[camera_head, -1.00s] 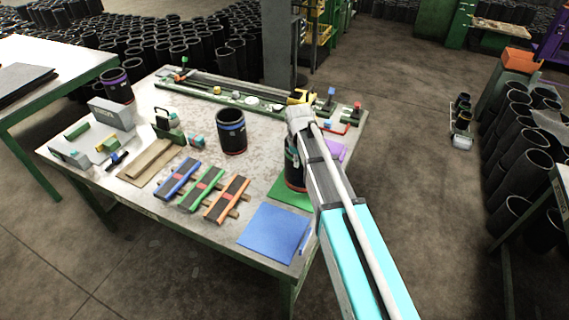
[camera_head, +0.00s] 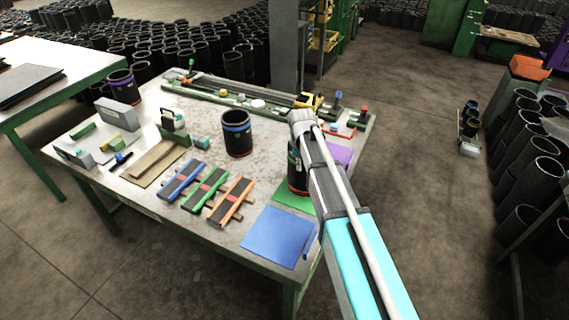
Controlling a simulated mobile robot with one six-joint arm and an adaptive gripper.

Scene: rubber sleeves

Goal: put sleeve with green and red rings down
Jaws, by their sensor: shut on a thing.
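The sleeve with green and red rings (camera_head: 296,178) is a black tube at the right part of the table, mostly hidden behind my arm. A bit of green shows near its top and red near its foot. It stands upright over the green mat (camera_head: 290,197); I cannot tell whether it touches the mat. My gripper (camera_head: 297,150) is shut on this sleeve, and its fingers are largely hidden by the arm.
A black sleeve with a blue ring (camera_head: 237,138) stands mid-table, and one with a purple ring (camera_head: 121,87) at the far left. A blue mat (camera_head: 277,238) and a purple mat (camera_head: 341,155) flank the green mat. Coloured racks (camera_head: 206,190) lie to the left.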

